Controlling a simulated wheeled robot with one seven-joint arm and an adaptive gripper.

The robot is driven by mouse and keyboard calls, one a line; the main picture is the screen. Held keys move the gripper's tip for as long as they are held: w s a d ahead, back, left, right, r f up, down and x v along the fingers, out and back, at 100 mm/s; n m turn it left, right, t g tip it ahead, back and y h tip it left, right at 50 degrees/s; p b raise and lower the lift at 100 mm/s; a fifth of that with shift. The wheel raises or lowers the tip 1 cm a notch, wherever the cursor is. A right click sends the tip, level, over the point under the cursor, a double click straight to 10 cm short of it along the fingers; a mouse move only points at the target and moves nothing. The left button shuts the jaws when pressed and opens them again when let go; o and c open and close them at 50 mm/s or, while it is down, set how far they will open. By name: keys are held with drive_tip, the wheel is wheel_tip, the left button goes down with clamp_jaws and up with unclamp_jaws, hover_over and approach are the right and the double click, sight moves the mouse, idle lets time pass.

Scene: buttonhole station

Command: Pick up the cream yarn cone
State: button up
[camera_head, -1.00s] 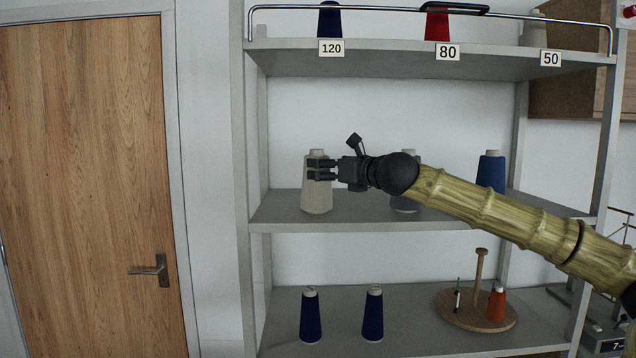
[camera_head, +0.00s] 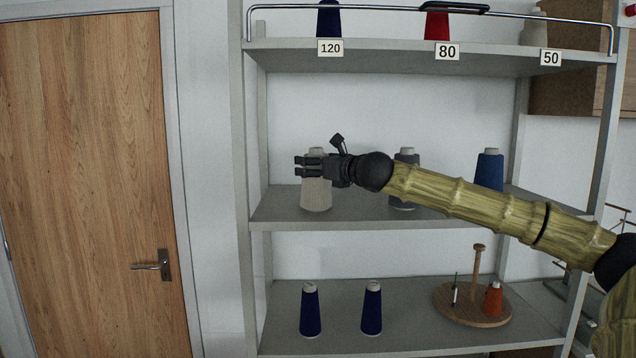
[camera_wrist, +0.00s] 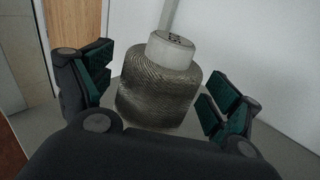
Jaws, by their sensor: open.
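The cream yarn cone (camera_head: 316,195) stands upright on the middle shelf, at its left end in the head view. My gripper (camera_head: 308,167) is in front of its upper part and hides some of it. In the wrist view the cone (camera_wrist: 158,92) looks grey-beige with a pale top and sits between the two open fingers of my gripper (camera_wrist: 165,95).
On the same shelf (camera_head: 275,217) stand a dark grey cone (camera_head: 405,180) and a blue cone (camera_head: 490,170) to the right. The upper shelf (camera_head: 400,62) is overhead. Two navy cones (camera_head: 310,310) and a round wooden stand (camera_head: 465,312) are on the shelf below.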

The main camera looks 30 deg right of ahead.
drive_tip(key=shift+c, duration=0.5)
drive_tip(key=shift+s+r, duration=0.1)
drive_tip(key=c, duration=1.5)
